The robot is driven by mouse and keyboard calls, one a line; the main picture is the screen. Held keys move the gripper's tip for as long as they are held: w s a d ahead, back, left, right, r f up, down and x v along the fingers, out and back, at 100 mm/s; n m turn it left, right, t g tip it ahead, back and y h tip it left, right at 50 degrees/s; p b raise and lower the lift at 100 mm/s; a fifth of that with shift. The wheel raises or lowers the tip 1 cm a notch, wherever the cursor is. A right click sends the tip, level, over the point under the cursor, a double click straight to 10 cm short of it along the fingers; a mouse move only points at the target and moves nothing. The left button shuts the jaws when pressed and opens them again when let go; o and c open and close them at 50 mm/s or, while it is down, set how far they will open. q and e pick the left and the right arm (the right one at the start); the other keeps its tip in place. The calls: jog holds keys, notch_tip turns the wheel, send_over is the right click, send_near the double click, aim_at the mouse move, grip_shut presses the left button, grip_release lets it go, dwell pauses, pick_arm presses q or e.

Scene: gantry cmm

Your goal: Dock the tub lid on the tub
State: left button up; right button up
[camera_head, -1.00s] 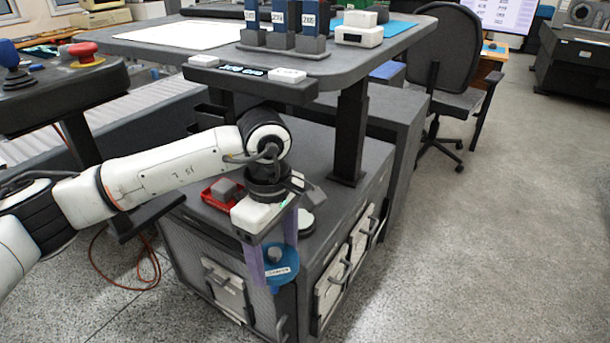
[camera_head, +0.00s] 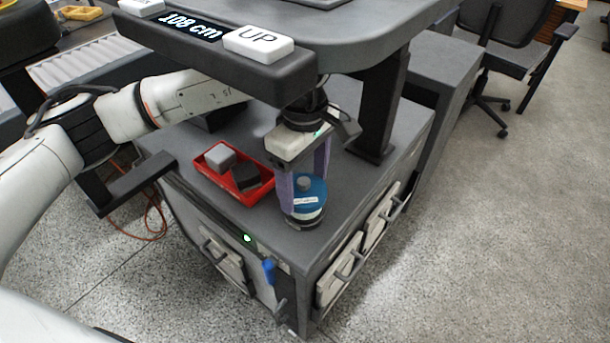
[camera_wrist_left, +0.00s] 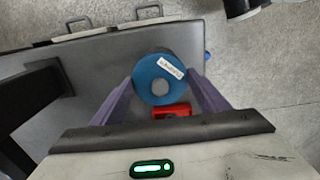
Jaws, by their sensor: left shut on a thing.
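The tub lid (camera_head: 313,190) is a round blue disc with a grey knob and a white label. My left gripper (camera_head: 305,196) is shut on it, with its purple fingers at either side. The lid also shows between the fingers in the left wrist view (camera_wrist_left: 146,88). The tub (camera_head: 304,221) shows as a dark base directly under the lid, near the front corner of the grey cabinet top. The lid and fingers hide most of the tub. I cannot tell whether the lid touches it or is just above. My right gripper is not in view.
A red tray (camera_head: 206,177) with grey and dark blocks sits on the cabinet top (camera_head: 265,232) just left of the lid.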

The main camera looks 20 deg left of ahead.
aim_at(305, 191)
pick_arm(q)
notch_tip(305, 191, down, 2)
jog(key=shift+f+b, duration=0.2)
jog(key=shift+b, duration=0.3)
jog(key=shift+f, duration=0.45)
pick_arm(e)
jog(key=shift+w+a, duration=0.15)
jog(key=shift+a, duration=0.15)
pick_arm(q)
jog(key=shift+b, duration=0.5)
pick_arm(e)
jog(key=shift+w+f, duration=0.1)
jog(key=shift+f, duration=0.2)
pick_arm(q)
jog(key=shift+f+b, duration=0.55)
jog(key=shift+f, duration=0.15)
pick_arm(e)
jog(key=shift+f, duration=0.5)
pick_arm(q)
jog(key=o, duration=0.8)
jog(key=shift+c, duration=0.2)
